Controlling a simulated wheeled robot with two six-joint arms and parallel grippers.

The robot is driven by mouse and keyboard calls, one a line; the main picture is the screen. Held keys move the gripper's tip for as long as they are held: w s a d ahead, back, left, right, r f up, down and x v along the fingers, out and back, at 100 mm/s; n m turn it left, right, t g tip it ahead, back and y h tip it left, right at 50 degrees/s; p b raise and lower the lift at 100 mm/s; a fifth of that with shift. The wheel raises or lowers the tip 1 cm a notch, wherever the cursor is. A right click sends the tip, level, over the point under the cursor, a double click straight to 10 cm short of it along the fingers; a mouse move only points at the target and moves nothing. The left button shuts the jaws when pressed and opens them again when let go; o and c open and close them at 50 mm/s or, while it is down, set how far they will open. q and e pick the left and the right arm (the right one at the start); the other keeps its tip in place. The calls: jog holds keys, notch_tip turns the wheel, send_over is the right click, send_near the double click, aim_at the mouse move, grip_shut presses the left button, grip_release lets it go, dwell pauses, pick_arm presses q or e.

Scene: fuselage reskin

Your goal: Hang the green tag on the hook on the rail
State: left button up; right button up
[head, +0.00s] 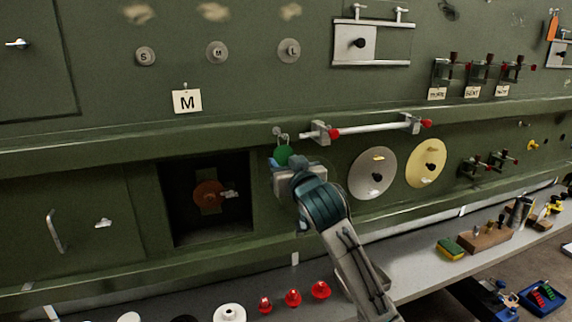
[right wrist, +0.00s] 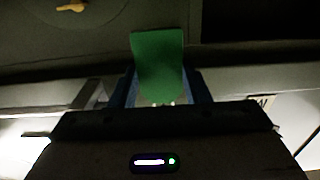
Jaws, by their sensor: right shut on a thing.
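The green tag (head: 283,154) is held in my right gripper (head: 284,165) in front of the green fuselage panel. The right wrist view shows the tag (right wrist: 158,66) upright between the blue fingers of the gripper (right wrist: 160,95), which is shut on it. Just above the tag in the head view is a small grey hook-like fitting (head: 277,131) on the green rail (head: 230,138), with a small metal loop beside it. I cannot tell whether the tag touches the hook. My left gripper is not in view.
A white bar with red ends (head: 375,128) runs just right of the hook. A dark square opening (head: 210,232) lies below left, and two round discs (head: 373,190) lie to the right. Red cones (head: 293,298) stand on the grey bench below.

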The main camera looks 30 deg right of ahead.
jog(key=shift+s, duration=0.1)
jog(key=o, duration=0.8)
jog(key=shift+a, duration=0.1)
jog(key=shift+o, duration=1.2)
